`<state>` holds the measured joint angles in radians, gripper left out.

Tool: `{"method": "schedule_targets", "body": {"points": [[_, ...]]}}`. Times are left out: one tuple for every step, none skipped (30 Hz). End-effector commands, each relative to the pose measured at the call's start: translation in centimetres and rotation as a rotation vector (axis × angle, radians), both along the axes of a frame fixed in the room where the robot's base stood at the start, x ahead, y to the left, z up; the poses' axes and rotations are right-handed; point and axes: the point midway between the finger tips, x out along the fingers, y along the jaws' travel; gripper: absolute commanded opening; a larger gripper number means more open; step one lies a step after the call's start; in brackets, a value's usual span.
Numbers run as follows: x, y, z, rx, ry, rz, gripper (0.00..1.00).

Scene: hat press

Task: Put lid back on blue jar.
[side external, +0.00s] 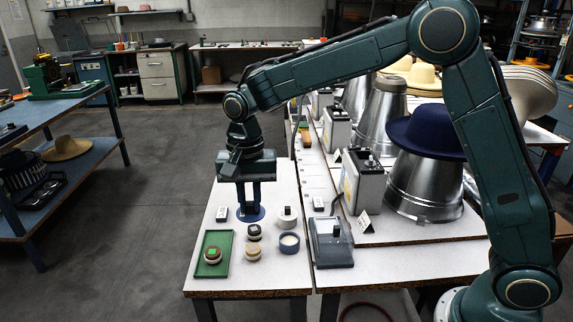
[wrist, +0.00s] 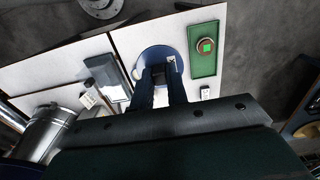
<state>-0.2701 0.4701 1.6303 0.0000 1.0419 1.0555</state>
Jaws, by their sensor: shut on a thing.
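My gripper (side external: 249,205) is shut on the dark knob of a round blue lid (side external: 243,217), over the back left part of the white table. The lid is level; I cannot tell for sure how far it is above the table. The blue jar (side external: 289,246) stands upright and open to the front right of the lid, with pale contents showing. In the wrist view, the lid (wrist: 148,53) shows as a blue disc beyond my fingers (wrist: 160,76). It hides much of the table below, and I cannot make out the jar there.
A green tray (side external: 221,237) holds a small round container with a green top. Other small containers (side external: 253,254) stand between tray and jar. A white, dark-knobbed container (side external: 287,217) stands behind the jar. A grey device (side external: 331,243) is to its right.

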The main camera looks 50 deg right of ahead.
Motion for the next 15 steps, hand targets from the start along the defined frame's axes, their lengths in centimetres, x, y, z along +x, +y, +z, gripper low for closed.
{"method": "schedule_targets", "body": {"points": [[0.01,0.01,0.01,0.001,-0.001,0.0,0.0],[0.01,0.0,0.0,0.001,-0.001,0.0,0.0],[0.01,0.0,0.0,0.001,-0.001,0.0,0.0],[0.01,0.0,0.0,0.001,-0.001,0.0,0.0],[0.01,0.0,-0.01,0.001,-0.001,0.0,0.0],[0.01,0.0,-0.01,0.001,-0.001,0.0,0.0],[0.01,0.0,-0.01,0.001,-0.001,0.0,0.0],[0.01,0.0,-0.01,0.001,-0.001,0.0,0.0],[0.02,-0.01,-0.03,0.001,-0.001,0.0,0.0],[0.02,-0.04,-0.05,0.001,-0.001,0.0,0.0],[0.04,-0.09,-0.09,0.0,0.0,-0.001,0.0],[0.08,-0.22,-0.19,0.0,0.0,-0.001,0.0],[0.12,-0.36,-0.3,0.0,0.0,-0.001,0.0],[0.17,-0.55,-0.44,0.0,0.0,-0.002,0.0],[0.25,-0.89,-0.69,0.0,0.0,-0.003,0.0]]}}
